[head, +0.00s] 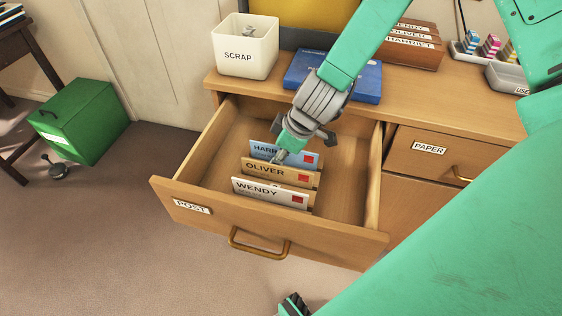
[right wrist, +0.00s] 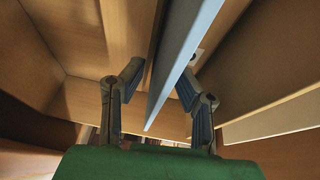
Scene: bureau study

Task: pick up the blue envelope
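The blue envelope (head: 262,149) stands upright at the back of a row of envelopes in the open POST drawer. Its label begins with HARR; the rest is hidden behind my right gripper (head: 281,157). In the right wrist view the envelope (right wrist: 182,62) shows edge-on between the two fingers of the right gripper (right wrist: 160,75). The fingers are open around it, with a gap on the left side; the right finger is close to it, and I cannot tell if it touches. A dark ribbed part at the bottom edge of the head view may belong to my left gripper; its fingertips are hidden.
Envelopes marked OLIVER (head: 270,173) and WENDY (head: 270,193) stand in front of the blue one. The drawer (head: 315,246) has walls on both sides. On the desk are a SCRAP bin (head: 247,47), a blue book (head: 368,80) and a wooden rack (head: 412,52). A green box (head: 80,120) is on the floor.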

